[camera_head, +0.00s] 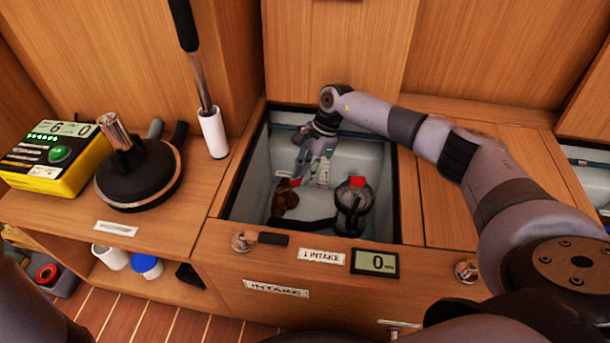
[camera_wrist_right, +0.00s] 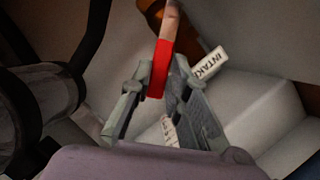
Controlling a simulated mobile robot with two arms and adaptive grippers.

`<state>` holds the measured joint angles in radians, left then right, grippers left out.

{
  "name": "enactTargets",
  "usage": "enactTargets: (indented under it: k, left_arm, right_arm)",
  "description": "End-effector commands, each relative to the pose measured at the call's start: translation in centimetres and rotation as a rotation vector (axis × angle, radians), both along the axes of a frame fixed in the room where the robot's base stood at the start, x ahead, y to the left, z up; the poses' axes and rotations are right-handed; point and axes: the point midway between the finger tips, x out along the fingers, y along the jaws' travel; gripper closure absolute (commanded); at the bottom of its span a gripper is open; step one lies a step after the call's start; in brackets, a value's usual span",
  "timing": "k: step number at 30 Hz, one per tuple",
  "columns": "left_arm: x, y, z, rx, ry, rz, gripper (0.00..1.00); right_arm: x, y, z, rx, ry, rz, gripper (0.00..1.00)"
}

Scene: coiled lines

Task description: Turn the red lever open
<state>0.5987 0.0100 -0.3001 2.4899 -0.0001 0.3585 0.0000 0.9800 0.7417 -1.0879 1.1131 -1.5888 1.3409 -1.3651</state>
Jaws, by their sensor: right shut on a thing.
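The red lever (camera_head: 288,183) sits on a brown valve (camera_head: 285,200) inside the open recessed bay. In the right wrist view the lever (camera_wrist_right: 161,66) is a red strip with a bare, pinkish end, beside the brown valve body (camera_wrist_right: 196,35). My right gripper (camera_head: 299,179) reaches down into the bay. Its fingertips (camera_wrist_right: 160,90) are closed on the red part of the lever. The fingers hide part of the lever in the head view. My left gripper is not in view.
A strainer with a red top (camera_head: 352,205) stands right of the valve, with a dark hose. The bay's wooden rim (camera_head: 235,180) surrounds my arm. An INTAKE tag (camera_wrist_right: 209,63) is near the valve. A display reading 0 (camera_head: 375,262) is on the front ledge.

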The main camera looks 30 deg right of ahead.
Motion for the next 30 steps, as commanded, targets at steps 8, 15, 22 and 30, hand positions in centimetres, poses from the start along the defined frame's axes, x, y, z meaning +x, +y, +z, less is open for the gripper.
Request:
enactTargets:
  k: [8,15,22,30]
  left_arm:
    - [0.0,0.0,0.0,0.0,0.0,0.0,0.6]
    - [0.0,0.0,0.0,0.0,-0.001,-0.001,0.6]
    - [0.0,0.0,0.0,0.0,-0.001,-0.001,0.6]
    - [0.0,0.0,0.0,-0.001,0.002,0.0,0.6]
  right_arm:
    - [0.2,-0.1,0.1,-0.002,-0.004,-0.005,1.0]
    - [0.1,-0.1,0.0,-0.001,-0.003,-0.004,0.68]
    - [0.0,0.0,0.0,-0.001,-0.001,-0.004,0.63]
    - [0.1,-0.1,1.3,-0.001,-0.003,-0.004,0.63]
